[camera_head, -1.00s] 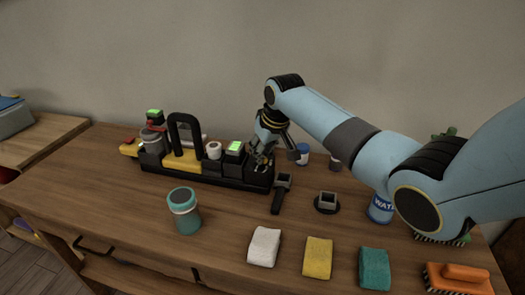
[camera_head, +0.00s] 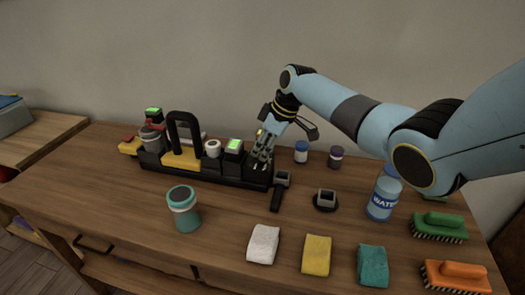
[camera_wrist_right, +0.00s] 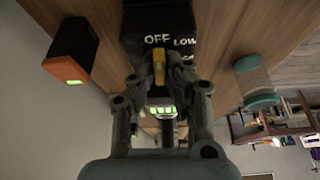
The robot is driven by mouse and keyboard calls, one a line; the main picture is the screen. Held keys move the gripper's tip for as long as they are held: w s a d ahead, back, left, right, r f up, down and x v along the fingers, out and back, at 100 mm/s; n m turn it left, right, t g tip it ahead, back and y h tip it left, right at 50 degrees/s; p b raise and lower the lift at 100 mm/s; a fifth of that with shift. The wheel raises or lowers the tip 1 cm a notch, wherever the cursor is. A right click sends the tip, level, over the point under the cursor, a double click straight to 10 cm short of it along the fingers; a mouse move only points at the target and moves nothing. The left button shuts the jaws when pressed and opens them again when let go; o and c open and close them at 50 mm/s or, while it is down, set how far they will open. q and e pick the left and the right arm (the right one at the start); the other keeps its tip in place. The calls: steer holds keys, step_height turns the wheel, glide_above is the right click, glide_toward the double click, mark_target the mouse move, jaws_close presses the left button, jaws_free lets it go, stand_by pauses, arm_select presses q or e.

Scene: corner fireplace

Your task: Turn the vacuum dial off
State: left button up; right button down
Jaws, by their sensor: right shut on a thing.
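The vacuum unit (camera_head: 210,172) is a long black base with yellow parts and a black loop handle, standing along the back of the table. My right gripper (camera_head: 262,166) is at its right end and covers the dial in the head view. In the right wrist view, my right gripper (camera_wrist_right: 159,82) is shut on the yellow dial pointer (camera_wrist_right: 159,62). The pointer lies just below the word OFF on the black panel (camera_wrist_right: 168,25), with LOW to the right. A lower label is partly hidden by a finger. My left gripper is not in view.
A teal jar (camera_head: 184,213), a black tool (camera_head: 277,195) and a black square-topped fitting (camera_head: 326,200) stand in front. White (camera_head: 264,245), yellow (camera_head: 317,255) and teal (camera_head: 372,265) cloths lie at the front edge. A water bottle (camera_head: 381,205) and brushes (camera_head: 438,227) are at right.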

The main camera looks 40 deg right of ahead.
steer(key=shift+s+a+f+n, duration=0.1)
steer(key=shift+f+n, duration=0.1)
steer(key=shift+n, duration=0.1)
stand_by(0.4)
steer(key=c, duration=1.4)
jaws_free()
steer(key=shift+o, duration=0.2)
steer(key=shift+r, duration=0.1)
steer(key=shift+r, duration=0.15)
steer(key=v, duration=1.1)
steer(key=shift+d+r, duration=0.25)
